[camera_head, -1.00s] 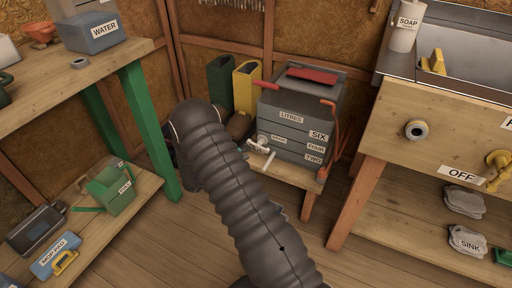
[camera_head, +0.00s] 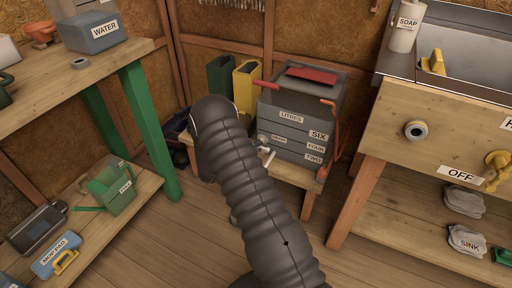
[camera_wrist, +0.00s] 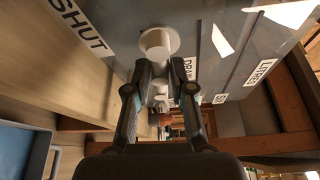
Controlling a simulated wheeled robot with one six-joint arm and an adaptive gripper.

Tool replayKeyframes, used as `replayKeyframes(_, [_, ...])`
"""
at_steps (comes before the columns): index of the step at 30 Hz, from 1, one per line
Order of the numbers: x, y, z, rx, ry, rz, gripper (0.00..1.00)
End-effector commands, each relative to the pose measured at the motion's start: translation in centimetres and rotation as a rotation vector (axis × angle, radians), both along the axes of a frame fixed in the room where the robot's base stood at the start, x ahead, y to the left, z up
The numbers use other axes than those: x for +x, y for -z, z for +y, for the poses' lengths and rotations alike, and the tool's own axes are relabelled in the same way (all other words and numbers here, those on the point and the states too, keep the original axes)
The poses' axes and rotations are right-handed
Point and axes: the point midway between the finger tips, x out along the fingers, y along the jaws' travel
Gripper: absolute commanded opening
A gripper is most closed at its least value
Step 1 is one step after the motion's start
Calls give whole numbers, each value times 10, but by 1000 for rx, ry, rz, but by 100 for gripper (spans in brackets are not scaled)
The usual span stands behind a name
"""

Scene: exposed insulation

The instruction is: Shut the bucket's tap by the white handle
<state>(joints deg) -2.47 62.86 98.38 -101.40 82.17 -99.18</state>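The grey bucket (camera_head: 291,128) stands on a low wooden stand at the back centre, with a red handle and labels for litres. Its white tap (camera_head: 267,156) is on the lower left of its front and is partly hidden by my arm in the head view. In the wrist view the white tap (camera_wrist: 159,44) sticks out from the grey wall, with a narrower white part (camera_wrist: 161,88) below its round end. My gripper (camera_wrist: 161,68) is open, one finger on each side of the tap. I cannot tell whether either finger touches it.
A SHUT label (camera_wrist: 82,27) is at the upper left of the wrist view. Green and yellow cans (camera_head: 245,86) stand behind my arm. A workbench with a sink (camera_head: 465,60) is on the right, and a green-legged table (camera_head: 148,130) on the left.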

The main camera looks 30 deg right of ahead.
Motion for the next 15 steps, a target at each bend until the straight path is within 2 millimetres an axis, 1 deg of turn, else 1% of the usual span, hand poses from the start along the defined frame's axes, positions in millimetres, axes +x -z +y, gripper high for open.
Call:
replayKeyframes(8, [0,0,0,11,0,-14,0])
replayKeyframes(15, [0,-1,0,74,0,-95,0])
